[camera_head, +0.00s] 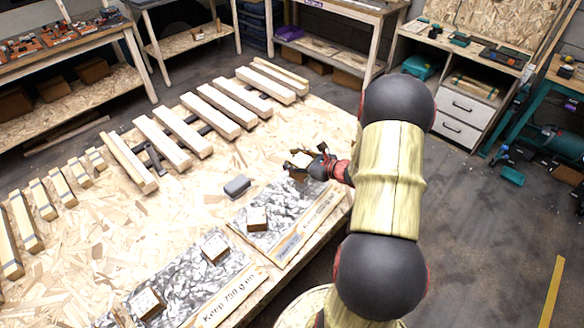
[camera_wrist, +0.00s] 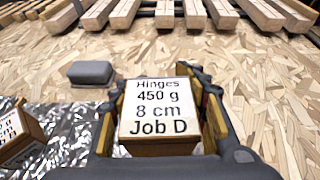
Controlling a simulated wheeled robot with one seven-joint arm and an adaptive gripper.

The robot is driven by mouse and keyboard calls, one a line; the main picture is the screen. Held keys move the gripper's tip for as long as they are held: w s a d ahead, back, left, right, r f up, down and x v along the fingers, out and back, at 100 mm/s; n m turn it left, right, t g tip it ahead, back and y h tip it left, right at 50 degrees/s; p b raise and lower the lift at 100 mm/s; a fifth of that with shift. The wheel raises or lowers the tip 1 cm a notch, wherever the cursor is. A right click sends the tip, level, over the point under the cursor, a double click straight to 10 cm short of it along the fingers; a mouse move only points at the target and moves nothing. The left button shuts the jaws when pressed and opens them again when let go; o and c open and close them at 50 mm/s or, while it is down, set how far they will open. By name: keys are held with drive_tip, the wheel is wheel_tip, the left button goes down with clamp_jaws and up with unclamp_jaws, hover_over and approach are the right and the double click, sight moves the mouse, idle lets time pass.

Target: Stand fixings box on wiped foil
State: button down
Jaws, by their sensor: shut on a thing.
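A small brown box with a white label reading "Hinges 450 g 8 cm Job D" (camera_wrist: 160,110) is between the two fingers of my gripper (camera_wrist: 163,90), which is shut on it. One labelled box (camera_head: 257,219) sits on that foil. A second foil sheet (camera_head: 183,272) lies lower left, bearing two labelled boxes (camera_head: 215,249) (camera_head: 147,303). Its strip reads "Keep 750 g on"; the other strip's print is too small to read.
A grey block (camera_head: 237,186) lies on the chipboard tabletop (camera_head: 190,205) beside the foil; it also shows in the wrist view (camera_wrist: 90,73). Rows of wooden bars (camera_head: 185,130) stand farther back. Bare board lies between them and the foil.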

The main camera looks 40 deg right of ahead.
drive_tip(key=shift+w+f+b, duration=0.15)
drive_tip(key=shift+f+b, duration=0.55)
drive_tip(key=shift+f, duration=0.85)
drive_tip(key=shift+f, duration=0.2)
drive_tip(key=c, duration=1)
unclamp_jaws()
